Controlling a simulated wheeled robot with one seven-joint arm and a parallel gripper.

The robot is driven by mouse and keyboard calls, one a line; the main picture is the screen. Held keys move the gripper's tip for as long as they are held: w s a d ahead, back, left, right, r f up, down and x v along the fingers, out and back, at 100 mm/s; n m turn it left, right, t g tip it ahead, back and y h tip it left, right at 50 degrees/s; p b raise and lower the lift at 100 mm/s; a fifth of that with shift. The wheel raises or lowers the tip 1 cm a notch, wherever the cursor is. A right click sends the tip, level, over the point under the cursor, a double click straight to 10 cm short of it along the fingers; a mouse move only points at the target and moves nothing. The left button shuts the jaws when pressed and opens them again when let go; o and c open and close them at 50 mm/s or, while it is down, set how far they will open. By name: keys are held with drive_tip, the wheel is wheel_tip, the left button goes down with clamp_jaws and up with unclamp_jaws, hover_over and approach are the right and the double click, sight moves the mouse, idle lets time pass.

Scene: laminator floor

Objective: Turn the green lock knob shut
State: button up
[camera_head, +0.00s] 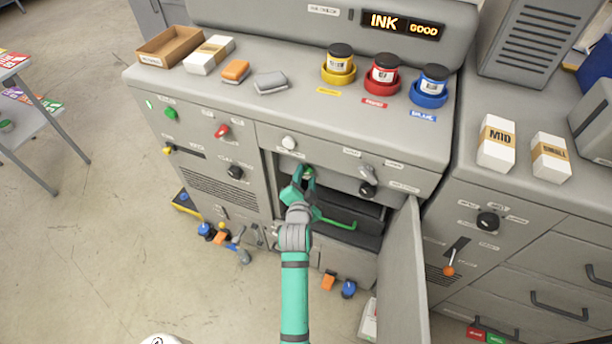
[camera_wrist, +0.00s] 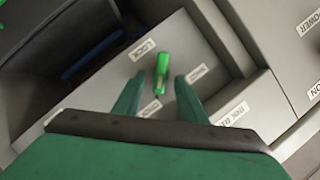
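The green lock knob (camera_wrist: 161,68) shows in the wrist view on a light grey panel, with a "LOCK" label above and to its left. Its bar stands nearly upright in that view. My gripper (camera_wrist: 157,82) is open, with one green finger on each side of the knob's lower end. I see a gap on both sides, so it does not look gripped. In the head view my gripper (camera_head: 304,172) reaches into the opening of the grey machine, and a bit of the green knob (camera_head: 308,171) shows between the fingers. The arm and fingers hide most of it there.
The machine's door (camera_head: 403,275) hangs open to the right of my arm. A green handle (camera_head: 338,223) is on a dark drawer below my gripper.

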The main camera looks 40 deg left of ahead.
drive_tip(key=shift+w+a+f, duration=0.1)
drive_tip(key=shift+w+a, duration=0.1)
drive_tip(key=shift+w, duration=0.2)
clamp_jaws()
